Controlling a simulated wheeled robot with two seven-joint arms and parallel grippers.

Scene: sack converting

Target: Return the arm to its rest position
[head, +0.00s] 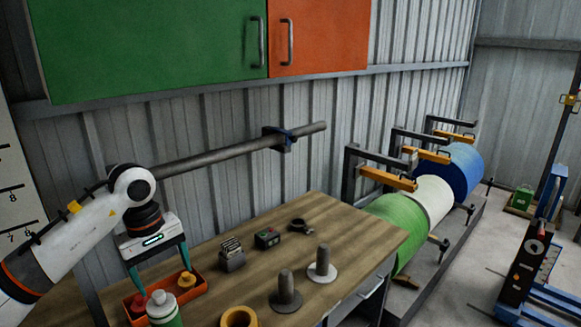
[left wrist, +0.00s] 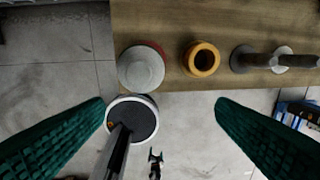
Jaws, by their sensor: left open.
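My left arm comes in from the left in the head view, bent over the workbench (head: 340,225). My left gripper (head: 160,277) points down with its green fingers spread, over an orange tray (head: 197,292). In the left wrist view the gripper (left wrist: 160,105) shows two dark green fingers wide apart with nothing held between them. A bottle with a pale cap (head: 163,308) stands close to the fingers in the head view. My right gripper does not show in the head view.
The tray holds a red and a yellow item (head: 187,280). A yellow ring (head: 239,317), two spindles (head: 321,265), a card holder (head: 232,255) and a small box (head: 267,238) stand on the bench. Green (head: 402,225), white and blue rolls lie beyond it. Cabinets hang above.

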